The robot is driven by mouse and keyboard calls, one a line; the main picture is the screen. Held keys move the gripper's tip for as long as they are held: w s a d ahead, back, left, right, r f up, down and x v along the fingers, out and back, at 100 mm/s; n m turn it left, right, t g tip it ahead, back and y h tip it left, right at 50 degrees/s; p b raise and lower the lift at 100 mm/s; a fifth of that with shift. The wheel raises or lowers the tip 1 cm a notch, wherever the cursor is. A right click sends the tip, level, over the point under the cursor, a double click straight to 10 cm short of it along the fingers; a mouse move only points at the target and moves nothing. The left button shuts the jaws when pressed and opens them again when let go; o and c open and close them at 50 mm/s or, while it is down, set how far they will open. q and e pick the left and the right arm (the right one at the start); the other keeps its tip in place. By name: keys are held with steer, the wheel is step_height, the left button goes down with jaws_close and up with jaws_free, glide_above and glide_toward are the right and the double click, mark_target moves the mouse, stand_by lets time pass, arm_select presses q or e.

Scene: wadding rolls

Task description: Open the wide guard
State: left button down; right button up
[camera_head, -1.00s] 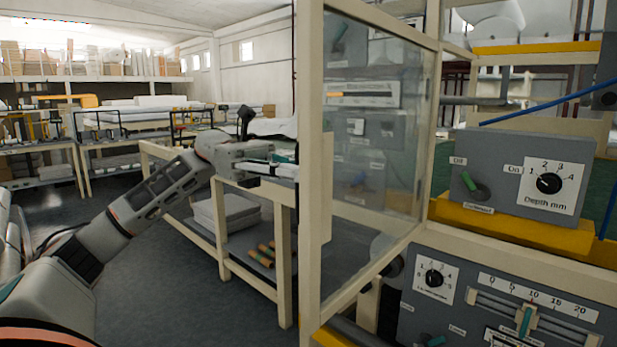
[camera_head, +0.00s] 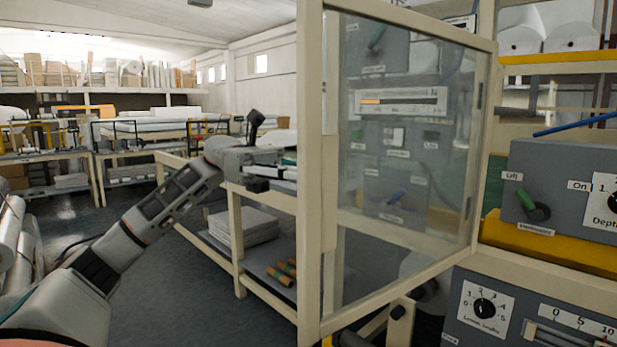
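The wide guard (camera_head: 408,170) is a clear pane in a cream frame, standing out at an angle from the machine on the right. Its near upright (camera_head: 310,190) is at the middle of the view. A cream block (camera_head: 331,190) sits on the inner side of that upright. My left gripper (camera_head: 285,178) reaches the outer left side of the upright at mid height. Its fingertips are at or behind the upright's edge, so I cannot tell whether they grip or only touch it. My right gripper is not in view.
Grey control boxes with a green switch (camera_head: 532,205) and a dial (camera_head: 485,308) are on the machine at right. A cream table (camera_head: 238,240) with stacked sheets (camera_head: 243,226) and small rolls (camera_head: 283,271) stands behind my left gripper. Dark floor is free at left.

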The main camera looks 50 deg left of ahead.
arm_select(q)
steer(key=shift+a+r, duration=0.1)
steer(key=shift+a, duration=0.15)
stand_by(0.3)
steer(key=c, duration=2.1)
jaws_free()
steer(key=a, duration=1.2)
steer(key=shift+s, duration=0.3)
